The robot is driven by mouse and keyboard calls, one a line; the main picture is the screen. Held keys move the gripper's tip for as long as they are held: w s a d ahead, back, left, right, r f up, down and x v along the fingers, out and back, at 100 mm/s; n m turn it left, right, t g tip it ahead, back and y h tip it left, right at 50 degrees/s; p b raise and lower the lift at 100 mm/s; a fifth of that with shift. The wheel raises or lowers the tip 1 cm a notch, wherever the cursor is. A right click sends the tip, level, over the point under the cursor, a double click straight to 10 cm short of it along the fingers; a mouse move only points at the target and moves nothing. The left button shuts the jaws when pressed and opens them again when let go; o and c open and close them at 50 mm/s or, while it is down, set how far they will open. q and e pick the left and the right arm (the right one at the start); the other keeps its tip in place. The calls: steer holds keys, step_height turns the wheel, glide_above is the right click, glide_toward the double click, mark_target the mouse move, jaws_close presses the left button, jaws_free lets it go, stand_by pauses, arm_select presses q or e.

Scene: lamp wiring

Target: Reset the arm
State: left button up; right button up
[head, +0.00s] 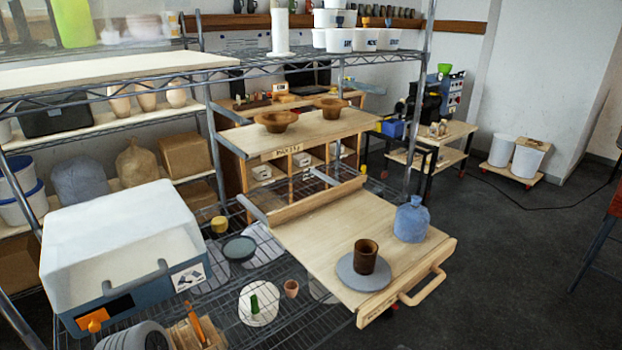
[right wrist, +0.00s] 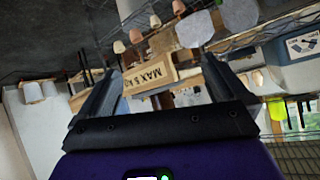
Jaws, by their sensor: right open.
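My right gripper (right wrist: 160,72) shows in the right wrist view, with its two dark fingers spread wide apart. It is empty, with nothing held between the fingers. A wooden board marked "MAX 5 KG" (right wrist: 152,77) appears beyond the gap between the fingers, apart from them. Neither gripper shows in the head view, and my left gripper is in no frame.
A wooden pull-out board (head: 318,243) with a handle holds a brown cup (head: 365,257) on a grey disc (head: 349,277) and a blue jar (head: 411,220). A wire rack (head: 262,320) and a white-lidded box (head: 118,240) stand left. The dark floor (head: 520,260) at right is largely clear.

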steer(key=s+a+f+m+g, duration=0.1)
steer(key=s+a+f+g, duration=0.1)
steer(key=s+f, duration=0.3)
steer(key=s+a+f+m+g, duration=0.1)
steer(key=s+a+f+g, duration=0.2)
steer(key=f, duration=0.9)
steer(key=s+a+f+m+g, duration=0.2)
steer(key=s+f+g, duration=0.3)
steer(key=s+f, duration=0.3)
steer(key=shift+s+a+f+y, duration=0.2)
steer(key=shift+s+f+y, duration=0.15)
steer(key=shift+s, duration=0.25)
